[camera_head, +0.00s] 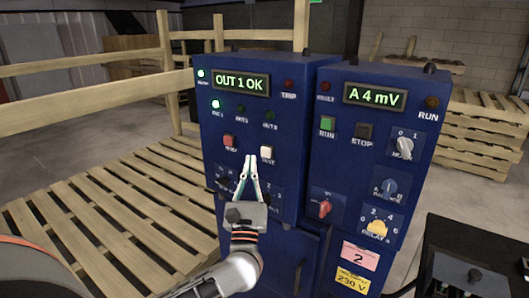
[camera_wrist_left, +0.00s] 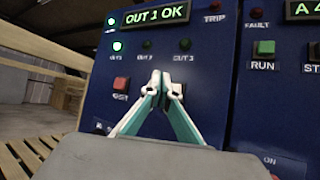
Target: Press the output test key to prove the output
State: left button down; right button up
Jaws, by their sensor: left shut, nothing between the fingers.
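The blue detector cabinet (camera_head: 285,190) has a display (camera_head: 241,82) reading "OUT 1 OK". Below it, the OUT 1 lamp (camera_head: 215,104) is lit green; the OUT 2 and OUT 3 lamps are dark. My right gripper is not in view.
The right blue panel (camera_head: 375,150) shows "A 4 mV", with a green run button (camera_head: 327,124), a dark stop button (camera_head: 365,131), a red switch (camera_head: 325,208) and several knobs. Wooden pallets (camera_head: 110,215) and rails stand left. A black box (camera_head: 475,260) is at lower right.

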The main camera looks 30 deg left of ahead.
pick_arm(q)
jog(key=shift+s, duration=0.9)
jog(key=s+d+f+m+g+h, duration=0.1)
jog(key=s+d+f+m+h, duration=0.3)
jog(key=d+f+m+h, duration=0.9)
jog(key=s+d+f+m+g+h, duration=0.25)
jog(key=d+f+m+h, duration=0.35)
jog(key=m, duration=1.3)
jog(key=s+f+m+g+y, duration=0.1)
jog(key=s+f+m, duration=0.3)
jog(key=f, duration=0.4)
jog(key=s+a+f+m+g+y, duration=0.1)
jog(key=s+f+m+g, duration=0.3)
jog(key=f, duration=0.4)
jog(key=s+a+f+m+g+y, duration=0.1)
jog(key=s+f+m+g+y, duration=0.1)
jog(key=s+f+m, duration=0.3)
notch_tip(320, 180, down, 4)
jog(key=s+g, duration=0.1)
jog(key=s, duration=0.1)
jog(key=shift+s+a+m+y, duration=0.2)
jog(key=shift+s+m+y, duration=0.15)
jog(key=shift+m+y, duration=0.05)
jog(key=shift+r, duration=0.15)
